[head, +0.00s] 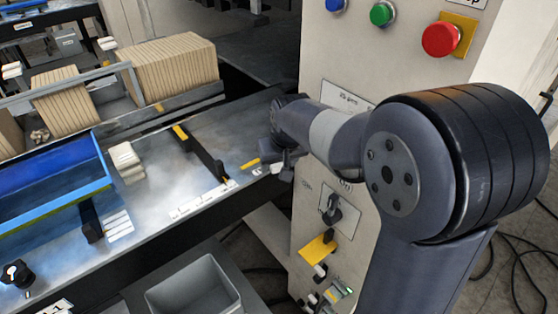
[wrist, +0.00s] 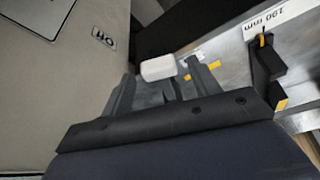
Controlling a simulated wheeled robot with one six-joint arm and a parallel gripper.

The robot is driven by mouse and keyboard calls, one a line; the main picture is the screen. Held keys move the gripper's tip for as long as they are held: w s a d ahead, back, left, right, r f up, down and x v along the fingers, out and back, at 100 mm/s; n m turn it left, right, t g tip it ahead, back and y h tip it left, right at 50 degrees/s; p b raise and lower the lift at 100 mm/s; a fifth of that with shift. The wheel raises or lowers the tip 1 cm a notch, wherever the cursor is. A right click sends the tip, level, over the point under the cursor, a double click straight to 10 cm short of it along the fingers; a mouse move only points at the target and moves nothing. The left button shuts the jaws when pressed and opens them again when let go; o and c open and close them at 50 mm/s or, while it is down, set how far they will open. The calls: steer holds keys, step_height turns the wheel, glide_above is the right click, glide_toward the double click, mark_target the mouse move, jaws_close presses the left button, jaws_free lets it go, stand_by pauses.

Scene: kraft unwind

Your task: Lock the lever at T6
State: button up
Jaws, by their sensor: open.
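My gripper (wrist: 164,88) is open in the wrist view, with its two grey fingers spread apart. A white block (wrist: 158,68), possibly a lever's handle, shows between and just beyond the fingertips; I cannot tell if they touch it. Small yellow pieces (wrist: 215,64) lie just right of it. In the head view my gripper (head: 284,165) is at the bench's right end, beside the cabinet, partly hidden by my arm. A yellow piece (head: 250,164) shows just left of it. No T6 label is readable, so I cannot confirm the lever or its position.
A black guide (wrist: 264,66) stands by a "190 mm" label (wrist: 268,18); the guide also shows in the head view (head: 206,157). The cabinet (head: 318,110) carries buttons and a black switch (head: 332,209). A blue tray (head: 60,205) lies left; a grey bin (head: 195,288) stands below.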

jaws_close()
stand_by(0.7)
